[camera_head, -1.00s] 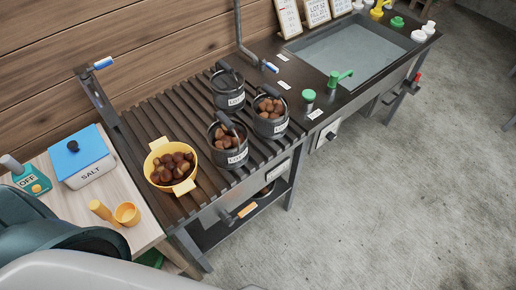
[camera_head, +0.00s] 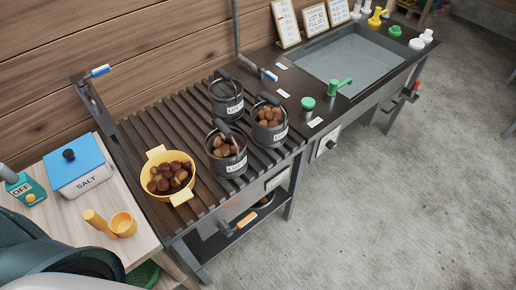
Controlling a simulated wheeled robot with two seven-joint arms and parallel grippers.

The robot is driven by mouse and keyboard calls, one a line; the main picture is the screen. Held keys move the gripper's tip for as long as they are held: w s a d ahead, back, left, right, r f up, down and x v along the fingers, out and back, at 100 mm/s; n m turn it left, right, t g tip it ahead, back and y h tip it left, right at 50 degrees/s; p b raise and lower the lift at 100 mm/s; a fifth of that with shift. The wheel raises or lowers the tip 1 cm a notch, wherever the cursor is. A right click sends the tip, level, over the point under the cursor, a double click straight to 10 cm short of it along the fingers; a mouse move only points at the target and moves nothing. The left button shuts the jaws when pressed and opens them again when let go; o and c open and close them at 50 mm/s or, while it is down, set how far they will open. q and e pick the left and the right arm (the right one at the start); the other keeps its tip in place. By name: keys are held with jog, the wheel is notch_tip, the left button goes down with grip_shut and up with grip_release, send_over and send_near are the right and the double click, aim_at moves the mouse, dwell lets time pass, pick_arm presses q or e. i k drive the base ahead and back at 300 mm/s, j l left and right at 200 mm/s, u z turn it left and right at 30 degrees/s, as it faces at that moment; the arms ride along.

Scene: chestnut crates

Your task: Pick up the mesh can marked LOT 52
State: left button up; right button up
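Three dark mesh cans with upright handles and white labels stand on the dark slatted rack. One can (camera_head: 226,108) is at the back, and no chestnuts show in it. Another can (camera_head: 271,137) stands at the right with chestnuts in it. The third can (camera_head: 228,168) stands at the front, also holding chestnuts. The label lettering is too small to read, so I cannot tell which is LOT 52. Neither of my grippers is in view.
A yellow colander (camera_head: 154,157) of chestnuts sits left of the cans. The side table (camera_head: 137,222) holds a blue-lidded salt box (camera_head: 80,172), a yellow scoop and cup (camera_head: 123,224). A sink basin (camera_head: 352,62) and green tap (camera_head: 338,88) lie to the right. The floor in front is clear.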

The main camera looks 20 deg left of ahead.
aim_at(270, 117)
jog(key=l+u, duration=0.15)
jog(key=u, duration=0.25)
jog(key=l+u, duration=0.1)
jog(key=u, duration=0.3)
jog(key=l+u, duration=0.15)
jog(key=u, duration=0.25)
jog(key=k+l+u, duration=0.1)
jog(key=l+u, duration=0.15)
jog(key=l, duration=0.2)
jog(key=k+l+u, duration=0.2)
jog(key=l, duration=0.2)
jog(key=k+l+u, duration=0.1)
jog(key=l+u, duration=0.15)
jog(key=l, duration=0.15)
jog(key=k+l, duration=0.2)
jog(key=l, duration=0.2)
jog(key=k+l, duration=0.2)
jog(key=l, duration=0.15)
